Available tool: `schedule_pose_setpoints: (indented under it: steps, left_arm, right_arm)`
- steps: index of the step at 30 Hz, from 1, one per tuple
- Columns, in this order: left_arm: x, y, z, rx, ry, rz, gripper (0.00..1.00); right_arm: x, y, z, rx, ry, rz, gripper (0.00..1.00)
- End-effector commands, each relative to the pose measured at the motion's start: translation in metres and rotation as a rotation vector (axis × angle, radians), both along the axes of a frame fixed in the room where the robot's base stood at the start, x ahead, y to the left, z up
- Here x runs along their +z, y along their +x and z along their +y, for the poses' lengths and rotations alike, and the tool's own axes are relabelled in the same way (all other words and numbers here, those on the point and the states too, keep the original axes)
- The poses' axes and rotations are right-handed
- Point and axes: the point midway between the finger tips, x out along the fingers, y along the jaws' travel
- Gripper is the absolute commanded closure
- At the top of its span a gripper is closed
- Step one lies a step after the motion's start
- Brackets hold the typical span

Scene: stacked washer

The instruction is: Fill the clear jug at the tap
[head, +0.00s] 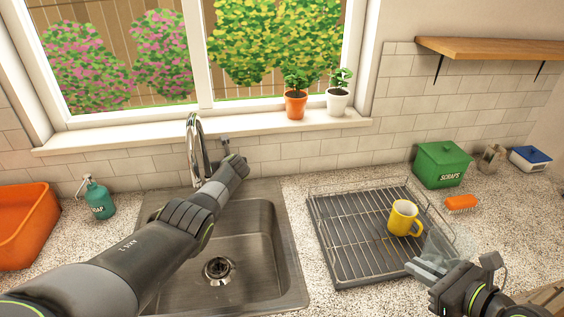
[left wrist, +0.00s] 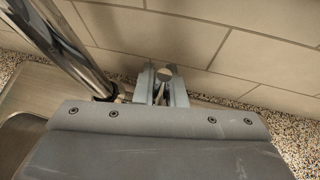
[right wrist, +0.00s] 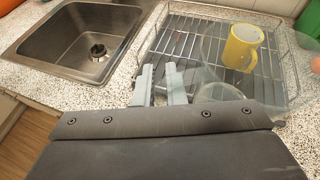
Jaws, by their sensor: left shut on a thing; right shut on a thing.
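The clear jug (head: 440,252) is by the front right corner of the dish rack. My right gripper (head: 432,275) is shut on it. The jug also shows faintly in the right wrist view (right wrist: 218,92), right of the fingers (right wrist: 160,88). Its contents cannot be made out. The chrome tap (head: 191,135) stands behind the sink, its lower part partly hidden by my left arm. My left gripper (head: 230,150) is beside the tap, shut on what seems to be its lever, mostly hidden by the fingers (left wrist: 161,88). The tap's chrome body (left wrist: 62,45) shows at left in that view. No water is visible.
The steel sink (head: 262,250) is empty under my left arm. Right of it, the wire rack (head: 340,235) holds a yellow mug (head: 403,217) close to the jug. A soap bottle (head: 98,200), orange tub (head: 22,225), green scraps bin (head: 441,165) and orange brush (head: 461,203) stand around.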

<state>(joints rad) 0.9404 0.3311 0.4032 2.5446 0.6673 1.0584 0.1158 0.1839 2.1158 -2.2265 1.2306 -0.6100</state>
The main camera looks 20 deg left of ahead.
Motion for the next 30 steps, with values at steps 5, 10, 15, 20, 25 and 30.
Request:
schedule_pose_setpoints:
  steps: [5,10,15,20,25,30]
  left_arm:
    - [0.000,0.000,0.000,0.000,-0.001,0.001,1.00]
    - [0.001,0.000,0.000,0.001,-0.001,0.000,1.00]
    - [0.001,0.000,0.000,0.001,-0.001,0.000,0.68]
    - [0.001,0.000,0.000,0.001,-0.001,0.000,0.68]
    - [0.001,0.000,0.000,0.001,-0.001,0.000,0.68]
    - [0.007,-0.004,-0.004,0.000,0.000,-0.001,0.68]
  right_arm:
    - [0.001,0.000,0.000,0.000,0.000,-0.001,1.00]
    - [0.001,0.000,0.000,0.000,0.000,-0.001,1.00]
    - [0.001,0.000,0.000,0.000,0.000,-0.001,1.00]
    - [0.001,0.000,0.000,0.000,0.000,-0.001,1.00]
    - [0.002,0.000,0.000,0.000,0.000,-0.001,1.00]
    - [0.012,0.000,0.000,0.000,0.000,-0.001,1.00]
